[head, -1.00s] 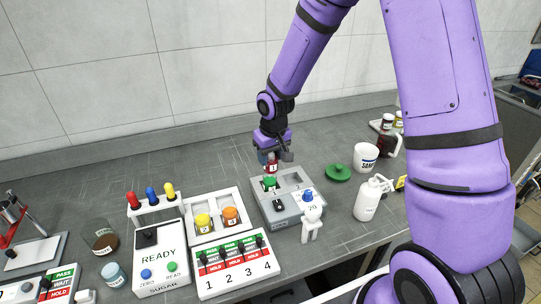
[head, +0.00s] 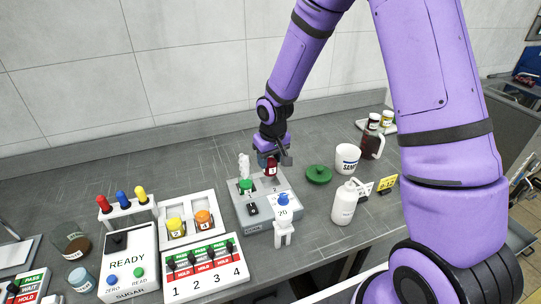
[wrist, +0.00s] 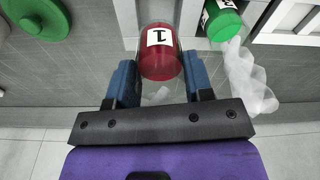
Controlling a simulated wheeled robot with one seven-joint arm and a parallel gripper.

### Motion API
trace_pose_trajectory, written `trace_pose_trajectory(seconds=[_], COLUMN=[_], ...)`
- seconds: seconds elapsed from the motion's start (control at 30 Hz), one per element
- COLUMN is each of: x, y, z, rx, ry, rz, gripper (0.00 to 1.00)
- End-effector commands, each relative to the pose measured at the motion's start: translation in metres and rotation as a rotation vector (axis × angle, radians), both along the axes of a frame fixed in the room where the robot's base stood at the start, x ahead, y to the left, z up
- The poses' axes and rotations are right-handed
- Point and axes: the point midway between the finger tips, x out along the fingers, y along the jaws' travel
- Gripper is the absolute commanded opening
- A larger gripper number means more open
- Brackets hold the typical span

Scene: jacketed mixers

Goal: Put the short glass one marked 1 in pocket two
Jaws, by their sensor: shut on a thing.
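My gripper (head: 272,158) is shut on a short red glass jar marked 1 (head: 271,169). It holds the jar upright over the back right part of the grey mixer (head: 252,226). In the wrist view the red jar (wrist: 160,62) sits between the blue fingertips (wrist: 160,82). A pocket of the mixer marked 2 (head: 277,188) lies just below and in front of the jar. I cannot tell whether the jar touches the mixer. A green-topped jar (head: 246,185) stands in the mixer's left part; its green top shows in the wrist view (wrist: 224,22).
A pale twisted shape (head: 244,165) rises behind the green-topped jar. A green lid (head: 318,174), a white cup (head: 346,158) and a white bottle (head: 344,205) stand to the right. A white tray (head: 188,209) with yellow and orange jars is left.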

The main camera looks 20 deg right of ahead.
Motion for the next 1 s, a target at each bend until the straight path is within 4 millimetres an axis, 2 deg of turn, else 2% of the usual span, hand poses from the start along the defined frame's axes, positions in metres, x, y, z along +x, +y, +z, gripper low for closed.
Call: trace_pose_trajectory(seconds=[1.0], x=[0.0], y=[0.0], z=[-0.044], rx=[0.0], ry=[0.001], rz=[0.0], gripper=[0.21])
